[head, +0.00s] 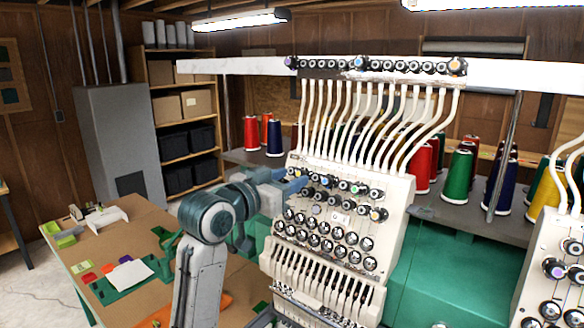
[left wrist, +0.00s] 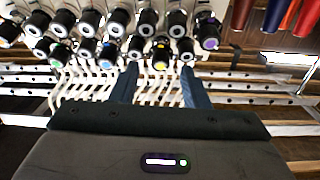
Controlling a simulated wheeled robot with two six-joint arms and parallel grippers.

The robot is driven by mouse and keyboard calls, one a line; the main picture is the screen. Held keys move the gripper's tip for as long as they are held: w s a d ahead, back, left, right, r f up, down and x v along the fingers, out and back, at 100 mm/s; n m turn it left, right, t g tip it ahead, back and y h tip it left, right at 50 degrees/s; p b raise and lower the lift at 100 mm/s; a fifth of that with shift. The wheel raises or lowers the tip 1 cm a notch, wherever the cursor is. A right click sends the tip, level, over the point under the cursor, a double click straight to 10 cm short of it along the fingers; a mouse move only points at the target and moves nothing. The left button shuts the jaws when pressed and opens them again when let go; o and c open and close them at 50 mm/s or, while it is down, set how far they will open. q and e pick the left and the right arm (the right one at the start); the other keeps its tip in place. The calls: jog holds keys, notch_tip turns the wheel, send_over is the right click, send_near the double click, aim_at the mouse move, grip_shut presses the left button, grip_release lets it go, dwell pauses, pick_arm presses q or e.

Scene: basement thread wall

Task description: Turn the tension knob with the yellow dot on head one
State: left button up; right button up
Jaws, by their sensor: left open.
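The sewing-machine-like head one (head: 340,218) stands in the middle of the head view, a pale sloped panel with rows of black-and-silver knobs. My left gripper (head: 294,186) is at the upper left of this panel, close to the top knob row and covering part of it. In the left wrist view, the knob with the yellow dot (left wrist: 160,58) shows between the two fingers of my open left gripper (left wrist: 157,78). Whether the fingers touch it cannot be told. Neighbouring knobs lie close on both sides. My right gripper is not in view.
White tubes (head: 372,120) rise from the panel to a rail (head: 500,72). Another knob panel (head: 545,290) stands at the right edge. Thread cones (head: 458,176) stand on a shelf behind. A brown worktable (head: 130,225) with small items lies at left.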

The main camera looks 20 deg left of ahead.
pick_arm(q)
jog(key=shift+w+d+r, duration=0.15)
jog(key=shift+w+d, duration=0.05)
jog(key=shift+w, duration=0.45)
jog(key=shift+w, duration=0.1)
jog(key=shift+c, duration=0.3)
grip_shut()
